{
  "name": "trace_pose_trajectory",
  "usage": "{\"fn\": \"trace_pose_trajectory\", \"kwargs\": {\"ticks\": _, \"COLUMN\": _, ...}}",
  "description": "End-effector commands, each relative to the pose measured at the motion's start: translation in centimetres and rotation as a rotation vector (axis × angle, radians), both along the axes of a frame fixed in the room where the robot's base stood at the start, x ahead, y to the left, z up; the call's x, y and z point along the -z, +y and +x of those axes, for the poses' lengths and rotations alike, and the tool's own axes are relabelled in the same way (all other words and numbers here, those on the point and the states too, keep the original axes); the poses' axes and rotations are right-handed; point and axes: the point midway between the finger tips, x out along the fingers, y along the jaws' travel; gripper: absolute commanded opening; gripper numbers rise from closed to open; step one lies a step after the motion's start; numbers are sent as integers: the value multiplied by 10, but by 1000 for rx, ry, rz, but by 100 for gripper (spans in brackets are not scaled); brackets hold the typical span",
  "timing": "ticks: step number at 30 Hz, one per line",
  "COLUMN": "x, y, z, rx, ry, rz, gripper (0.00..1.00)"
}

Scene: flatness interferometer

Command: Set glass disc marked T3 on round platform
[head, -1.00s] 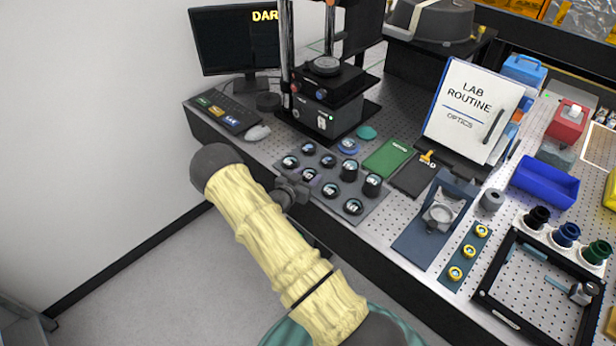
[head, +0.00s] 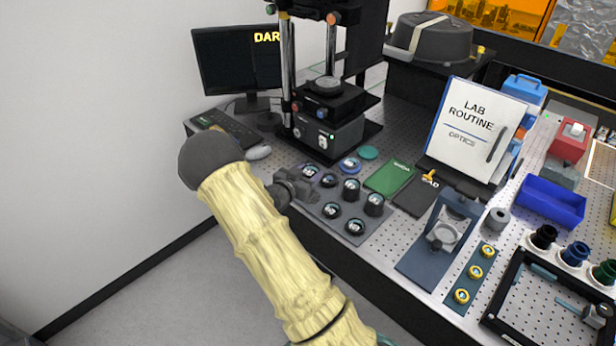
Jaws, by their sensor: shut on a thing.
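Several dark-rimmed round glass discs, such as one at the front (head: 355,227), sit on a grey tray (head: 313,211) at the bench's near left edge. Their marks are too small to read, so I cannot tell which is T3. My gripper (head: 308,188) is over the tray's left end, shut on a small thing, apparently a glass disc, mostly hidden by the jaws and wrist. The round platform (head: 327,84) is a grey disc-shaped top on the black stage of the instrument, behind the tray.
The instrument's black base (head: 330,137) and posts stand behind the tray. A teal disc (head: 369,152), a blue round piece (head: 349,164) and a green notebook (head: 390,176) lie nearby.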

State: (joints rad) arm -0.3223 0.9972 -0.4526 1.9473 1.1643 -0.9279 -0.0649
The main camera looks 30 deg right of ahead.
Motion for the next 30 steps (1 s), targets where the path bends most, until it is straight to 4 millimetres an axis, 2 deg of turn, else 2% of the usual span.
{"fn": "trace_pose_trajectory", "kwargs": {"ticks": 13, "x": -1, "y": 0, "z": 0, "rx": -6, "ry": 0, "rz": 0, "gripper": 26}}
{"fn": "trace_pose_trajectory", "kwargs": {"ticks": 19, "x": -7, "y": 9, "z": 2, "rx": -95, "ry": 3, "rz": -1, "gripper": 26}}
{"fn": "trace_pose_trajectory", "kwargs": {"ticks": 26, "x": -6, "y": 47, "z": 7, "rx": -360, "ry": 6, "rz": 2, "gripper": 26}}
{"fn": "trace_pose_trajectory", "kwargs": {"ticks": 30, "x": 4, "y": 86, "z": 3, "rx": -579, "ry": 8, "rz": 2, "gripper": 26}}
